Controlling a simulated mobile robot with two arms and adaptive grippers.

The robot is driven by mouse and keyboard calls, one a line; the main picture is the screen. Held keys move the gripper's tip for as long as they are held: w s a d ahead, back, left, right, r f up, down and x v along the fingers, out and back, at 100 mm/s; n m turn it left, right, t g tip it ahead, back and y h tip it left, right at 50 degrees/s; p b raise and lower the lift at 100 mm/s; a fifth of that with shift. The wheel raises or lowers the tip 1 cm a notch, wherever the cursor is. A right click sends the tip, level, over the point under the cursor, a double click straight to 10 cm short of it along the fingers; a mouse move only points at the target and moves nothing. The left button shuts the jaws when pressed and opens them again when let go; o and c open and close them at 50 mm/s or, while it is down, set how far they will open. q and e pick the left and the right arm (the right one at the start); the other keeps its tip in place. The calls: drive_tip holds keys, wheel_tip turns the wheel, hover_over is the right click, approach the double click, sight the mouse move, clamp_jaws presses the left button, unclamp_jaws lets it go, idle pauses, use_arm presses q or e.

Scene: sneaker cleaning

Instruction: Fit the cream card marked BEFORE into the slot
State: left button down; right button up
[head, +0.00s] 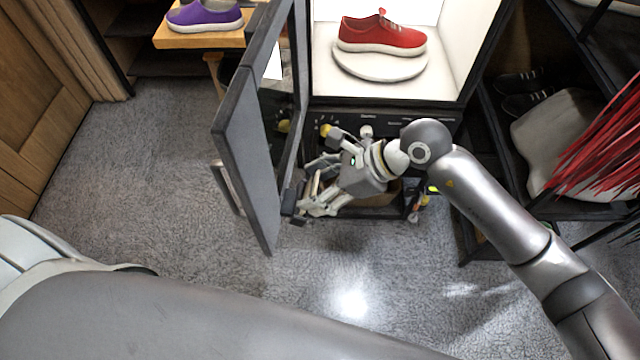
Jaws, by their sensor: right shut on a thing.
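My right gripper (312,206) reaches in from the right, low in front of the display cabinet and close to the inner side of its open door (243,150). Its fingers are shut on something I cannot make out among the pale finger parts. No cream card with the word BEFORE can be read, and I cannot pick out a slot. A small white panel (273,62) shows at the upper part of the door; no marking is legible on it. My left gripper is not in view.
A red sneaker (381,36) stands on a round white turntable (380,68) in the lit cabinet. A purple sneaker (205,15) sits on a wooden stand (205,40). At right is a dark rack with a pale cushion (560,150) and red strands (605,140). The grey floor (150,200) is clear.

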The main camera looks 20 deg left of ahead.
drive_tip(key=shift+a+f+b, duration=0.3)
drive_tip(key=shift+f+b, duration=0.45)
drive_tip(key=shift+f, duration=0.1)
drive_tip(key=o, duration=0.9)
drive_tip(key=shift+r, duration=0.1)
drive_tip(key=v, duration=1.2)
drive_tip(key=shift+s+d, duration=0.1)
